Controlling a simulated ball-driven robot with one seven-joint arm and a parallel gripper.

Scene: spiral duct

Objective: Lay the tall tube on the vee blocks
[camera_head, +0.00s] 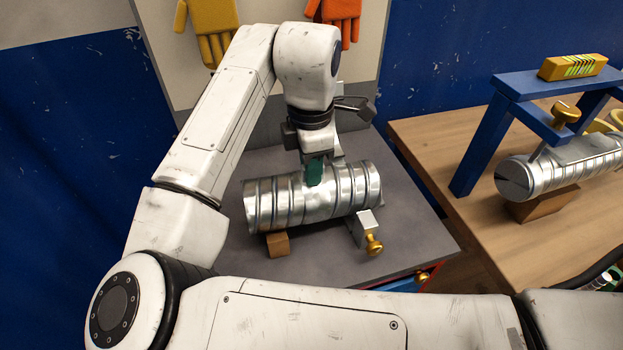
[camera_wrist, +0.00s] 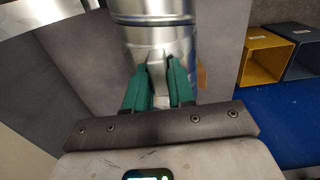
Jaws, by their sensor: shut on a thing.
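The tall tube (camera_head: 320,197) is ribbed shiny metal. It lies on its side, nearly level, above the grey bench top. A brown wooden block (camera_head: 278,245) shows under its left part, and a grey block with a brass knob (camera_head: 363,228) shows below its right part. I cannot tell whether the tube touches them, and their tops are hidden. My gripper (camera_head: 315,172) comes down from above at the middle of the tube. In the wrist view its green fingers (camera_wrist: 159,82) are shut on a narrow silvery part of the tube (camera_wrist: 158,38).
A wooden table (camera_head: 440,150) on the right carries another ribbed tube (camera_head: 565,165) on a brown block, under a blue stand (camera_head: 510,105). Yellow (camera_head: 212,30) and orange (camera_head: 340,18) gloves hang behind. The wrist view shows yellow (camera_wrist: 263,60) and dark grey (camera_wrist: 302,50) bins.

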